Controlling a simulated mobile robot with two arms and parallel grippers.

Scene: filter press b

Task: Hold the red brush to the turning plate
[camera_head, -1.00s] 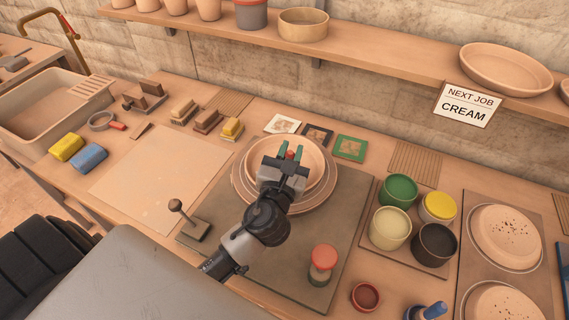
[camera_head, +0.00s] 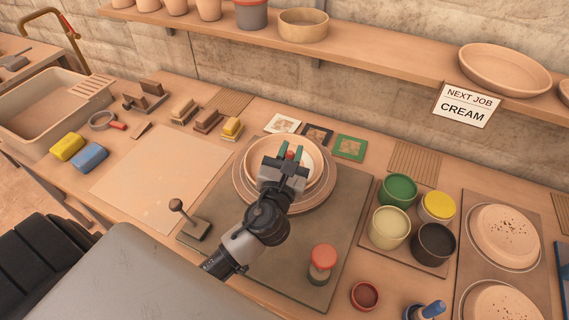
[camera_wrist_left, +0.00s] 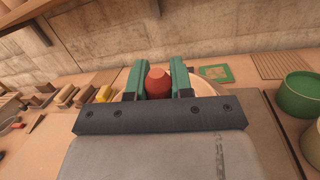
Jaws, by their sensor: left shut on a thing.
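My left gripper (camera_head: 291,156) is over the clay plate (camera_head: 318,160), which sits on the round wheel head (camera_head: 322,202). It is shut on the red brush (camera_head: 290,153), whose red end shows between the green fingers. In the left wrist view the red brush (camera_wrist_left: 158,82) stands between the two fingertips (camera_wrist_left: 158,76). The brush's lower end is hidden behind the gripper, so I cannot tell whether it touches the plate. A paler area shows inside the plate, beside the gripper. My right gripper is not in view.
Green, cream, yellow and dark pots (camera_head: 391,227) stand to the right. A red-topped knob (camera_head: 323,257) and a small red cup (camera_head: 365,295) are nearer the front. A lever (camera_head: 185,212) is at left. A sign (camera_head: 467,104) reads "NEXT JOB CREAM". The pale board (camera_head: 150,178) is clear.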

